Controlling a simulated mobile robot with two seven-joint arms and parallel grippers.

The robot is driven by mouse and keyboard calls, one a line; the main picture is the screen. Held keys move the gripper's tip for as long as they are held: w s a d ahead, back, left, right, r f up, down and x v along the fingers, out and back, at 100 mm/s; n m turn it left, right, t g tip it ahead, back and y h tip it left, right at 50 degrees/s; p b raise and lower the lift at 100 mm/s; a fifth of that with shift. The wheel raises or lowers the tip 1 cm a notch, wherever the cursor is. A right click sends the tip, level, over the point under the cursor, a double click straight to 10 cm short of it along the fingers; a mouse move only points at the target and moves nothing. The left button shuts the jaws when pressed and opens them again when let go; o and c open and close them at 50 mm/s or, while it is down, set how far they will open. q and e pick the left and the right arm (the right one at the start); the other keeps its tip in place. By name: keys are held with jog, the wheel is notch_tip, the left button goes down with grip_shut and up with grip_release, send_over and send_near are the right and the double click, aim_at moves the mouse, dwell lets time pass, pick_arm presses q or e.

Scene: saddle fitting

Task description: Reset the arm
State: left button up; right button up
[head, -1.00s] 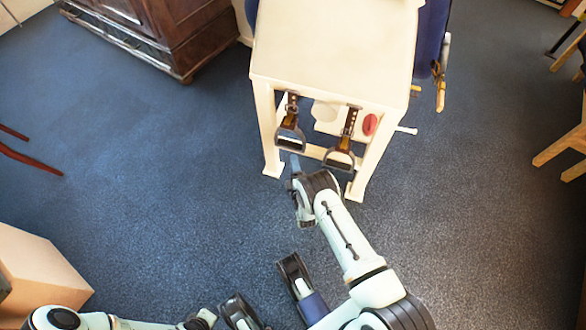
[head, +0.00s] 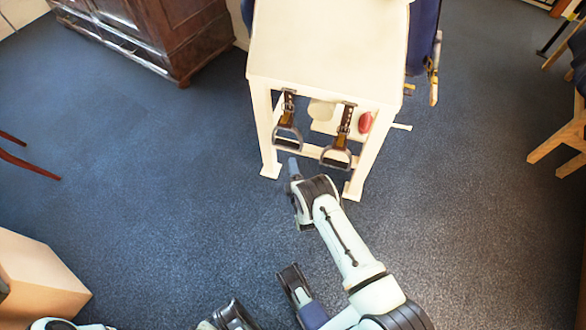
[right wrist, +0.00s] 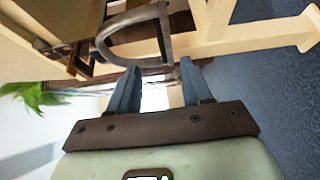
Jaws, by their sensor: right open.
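My right gripper (head: 294,165) is low in front of the cream stand (head: 330,45), just below the left stirrup in the head view. In the right wrist view its blue fingers (right wrist: 157,78) are apart with nothing between them. A grey stirrup loop (right wrist: 140,22) is just beyond the fingertips, and its strap buckle (right wrist: 75,55) is to the left. In the head view the left stirrup (head: 287,139) and right stirrup (head: 336,158) hang from brown straps on the stand's near side. My left gripper cannot be made out at the bottom edge.
A dark wooden cabinet (head: 165,35) stands at the upper left. A pale box (head: 35,280) is at the lower left. Wooden chair parts (head: 560,145) are at the right edge. The blue carpet (head: 150,160) is clear left of the stand.

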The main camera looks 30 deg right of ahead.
dwell(0.4)
pick_arm(q)
jog(key=s+d+r+g+h+p, duration=0.1)
jog(key=s+d+r+p, duration=0.1)
jog(key=r+p, duration=0.9)
jog(key=s+d+r+m+g+p, duration=0.1)
jog(key=s+d+r+p, duration=0.2)
jog(key=r+p, duration=0.9)
notch_tip(320, 180, up, 3)
jog(key=shift+d+f+h, duration=0.1)
jog(key=shift+d+h, duration=0.3)
jog(key=shift+d, duration=0.15)
pick_arm(e)
jog(key=s+a+r+m+g+y, duration=0.3)
jog(key=s+a+r+m+g, duration=0.3)
jog(key=s, duration=0.6)
jog(key=s+a+r+m+g+y, duration=0.4)
jog(key=s+a+r, duration=0.3)
jog(key=s, duration=0.5)
jog(key=s+a+r+m+g+y, duration=0.3)
jog(key=s+a+r+m+g, duration=0.4)
jog(key=s, duration=0.6)
jog(key=shift+r+m+g, duration=0.3)
jog(key=shift+r, duration=0.15)
pick_arm(q)
jog(key=shift+s, duration=0.1)
pick_arm(e)
jog(key=shift+w, duration=0.1)
